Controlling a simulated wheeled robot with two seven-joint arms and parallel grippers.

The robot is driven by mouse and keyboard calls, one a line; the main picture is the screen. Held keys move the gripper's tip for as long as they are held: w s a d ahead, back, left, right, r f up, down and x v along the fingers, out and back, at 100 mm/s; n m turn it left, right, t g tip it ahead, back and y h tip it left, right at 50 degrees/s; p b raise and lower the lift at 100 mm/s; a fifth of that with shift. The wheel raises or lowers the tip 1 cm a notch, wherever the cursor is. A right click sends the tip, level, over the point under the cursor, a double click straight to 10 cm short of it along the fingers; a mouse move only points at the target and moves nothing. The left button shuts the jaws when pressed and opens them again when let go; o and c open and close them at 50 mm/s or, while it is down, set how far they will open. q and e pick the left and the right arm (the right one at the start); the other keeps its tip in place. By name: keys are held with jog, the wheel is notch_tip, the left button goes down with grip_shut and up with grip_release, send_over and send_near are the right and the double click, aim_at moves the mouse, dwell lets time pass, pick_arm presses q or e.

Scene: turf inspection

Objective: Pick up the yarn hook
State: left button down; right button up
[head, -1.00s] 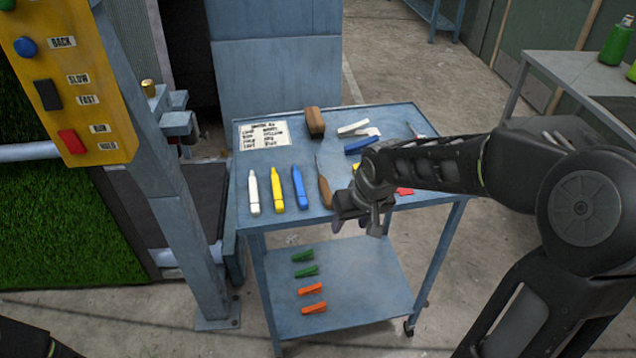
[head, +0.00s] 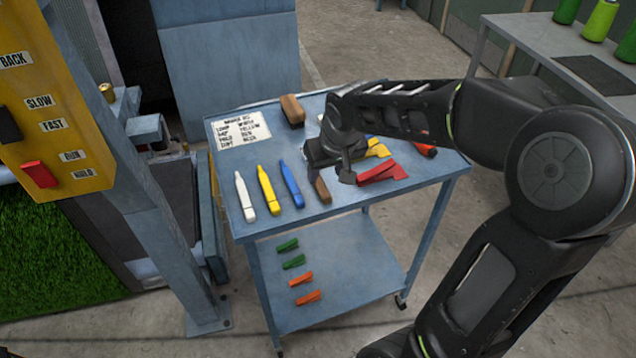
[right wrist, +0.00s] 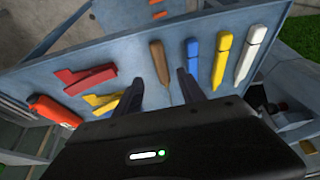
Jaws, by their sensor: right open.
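The yarn hook (head: 322,190) lies on the top of the blue cart, to the right of the blue marker. In the head view only its brown wooden handle shows; my right gripper hides the rest. My right gripper (head: 335,172) is open and empty above it. In the right wrist view the brown handle (right wrist: 159,62) shows between and beyond the two spread fingers (right wrist: 160,82), and I see no contact. My left gripper is not in view.
White (head: 244,195), yellow (head: 267,190) and blue (head: 291,185) markers lie left of the hook. Red (head: 382,173) and yellow (head: 377,149) clips lie right. A brown block (head: 292,110) and label card (head: 238,129) are behind. A yellow control panel (head: 50,110) stands left.

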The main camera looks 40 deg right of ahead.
aim_at(320, 184)
jog(key=shift+w+f, duration=0.1)
jog(key=shift+f, duration=0.2)
jog(key=shift+p+x, duration=0.55)
jog(key=shift+x, duration=2.05)
jog(key=shift+w, duration=0.1)
jog(key=shift+a+f, duration=0.1)
jog(key=shift+f, duration=0.05)
jog(key=shift+b, duration=0.3)
grip_shut()
